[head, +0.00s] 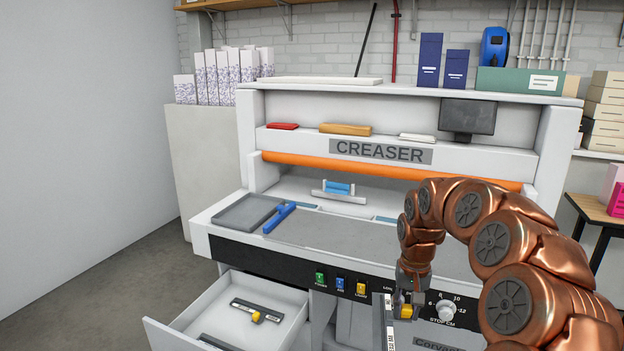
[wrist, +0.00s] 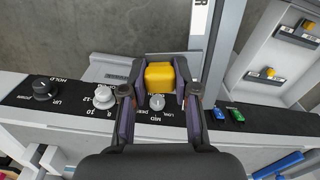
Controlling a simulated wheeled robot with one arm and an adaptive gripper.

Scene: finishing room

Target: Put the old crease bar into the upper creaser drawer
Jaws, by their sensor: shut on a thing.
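My gripper (head: 405,308) is shut on the yellow grip (wrist: 159,77) of a crease bar, in front of the creaser's control panel. A pale strip with a printed label (head: 391,337) shows below the gripper in the head view and seems to be part of that bar; much of the bar is hidden or cut off. The open white drawer (head: 292,318) is under the panel at lower left, to the left of my gripper. Inside lie a dark bar with a yellow knob (head: 256,317) and another bar (head: 215,342). Both also show at right in the wrist view (wrist: 268,74).
The panel (head: 290,273) has coloured switches and a knob (head: 445,309) right of my gripper. A blue-handled tool (head: 279,217) lies on the creaser bed beside a grey tray (head: 247,212). Open floor (head: 80,300) lies left of the drawer.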

